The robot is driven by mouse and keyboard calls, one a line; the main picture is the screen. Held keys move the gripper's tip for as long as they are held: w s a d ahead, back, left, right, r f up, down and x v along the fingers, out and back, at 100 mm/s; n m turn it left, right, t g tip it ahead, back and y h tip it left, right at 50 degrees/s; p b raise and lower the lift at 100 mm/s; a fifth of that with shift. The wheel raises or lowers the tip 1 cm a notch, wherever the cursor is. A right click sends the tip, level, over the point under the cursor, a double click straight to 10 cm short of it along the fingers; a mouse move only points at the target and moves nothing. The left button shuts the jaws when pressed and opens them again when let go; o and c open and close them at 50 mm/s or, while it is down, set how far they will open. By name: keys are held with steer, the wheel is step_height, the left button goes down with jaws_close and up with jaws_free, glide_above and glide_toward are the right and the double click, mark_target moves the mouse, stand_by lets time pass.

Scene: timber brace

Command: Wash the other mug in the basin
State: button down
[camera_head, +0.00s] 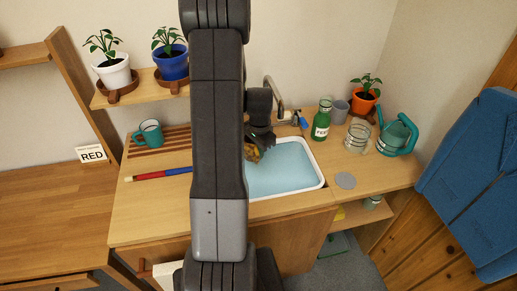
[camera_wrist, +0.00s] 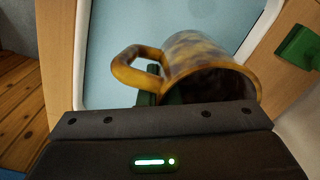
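A mottled brown and yellow mug (camera_wrist: 195,60) is at my gripper (camera_wrist: 156,92), over the basin in the wrist view. Its handle points left and its dark mouth faces my gripper, so it is tilted. One green finger shows at the handle's opening; the other is mostly hidden by the mug. My gripper seems shut on the mug's wall by the handle. In the head view the mug (camera_head: 252,154) is partly hidden by my arm. The white-rimmed basin (camera_head: 322,179) holds pale blue water. A teal mug (camera_head: 150,133) stands on the slatted wooden rack (camera_head: 176,145) at left.
A green bottle (camera_head: 321,121), grey cup (camera_head: 340,111), glass jar (camera_head: 358,139) and teal watering can (camera_head: 396,137) stand right of the basin. A grey disc (camera_head: 345,180) lies near its right edge. The tap (camera_head: 279,97) rises behind. A red-and-blue stick (camera_head: 158,174) lies left.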

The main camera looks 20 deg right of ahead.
steer(key=shift+f+b, duration=3.85)
steer(key=shift+f, duration=2.85)
steer(key=shift+f+b, duration=0.2)
steer(key=shift+b, duration=0.5)
steer(key=shift+r, duration=0.3)
steer(key=shift+r+p, duration=3.55)
steer(key=shift+r, duration=2.15)
